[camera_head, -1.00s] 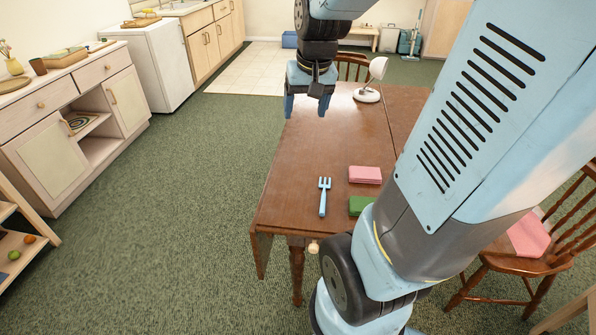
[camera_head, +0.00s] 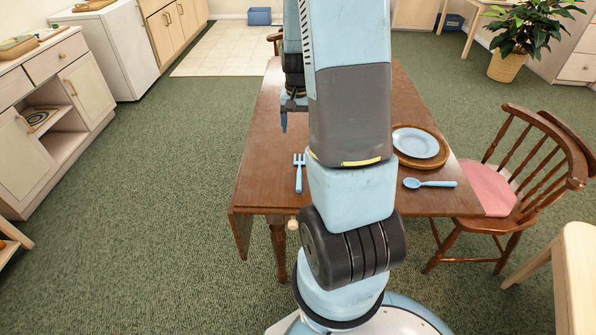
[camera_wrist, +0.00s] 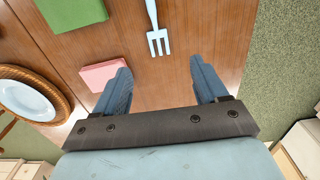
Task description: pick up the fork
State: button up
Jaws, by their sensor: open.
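The light blue fork (camera_head: 299,172) lies flat on the wooden table (camera_head: 262,160), near its left front edge, tines pointing away from my base. In the wrist view the fork (camera_wrist: 156,32) lies ahead of the gap between my fingers, its tines toward me and the handle end cut off by the top edge. My gripper (camera_wrist: 160,80) is open and empty, above the table and apart from the fork. In the head view my gripper (camera_head: 292,105) is beyond the fork, partly hidden by my arm.
A green block (camera_wrist: 72,10) and a pink block (camera_wrist: 103,74) lie left of the fork in the wrist view. A plate (camera_head: 415,142) on a round wooden mat and a spoon (camera_head: 430,183) are on the table's right. A chair (camera_head: 520,180) stands at the right.

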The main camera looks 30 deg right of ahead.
send_over(299, 159)
jog(key=f, duration=0.5)
jog(key=a+f, duration=0.1)
jog(key=f, duration=0.2)
jog(key=shift+s, duration=0.4)
jog(key=shift+w+d+f, duration=0.1)
jog(key=shift+d+f, duration=0.1)
jog(key=shift+f, duration=0.4)
jog(key=shift+w+d+f, duration=0.1)
jog(key=shift+d+f, duration=0.05)
jog(key=shift+f, duration=0.5)
jog(key=shift+w+d+f, duration=0.1)
jog(key=shift+d+f, duration=0.1)
jog(key=shift+f, duration=1.2)
jog(key=shift+c, duration=0.2)
jog(key=c, duration=1.1)
jog(key=shift+r, duration=0.15)
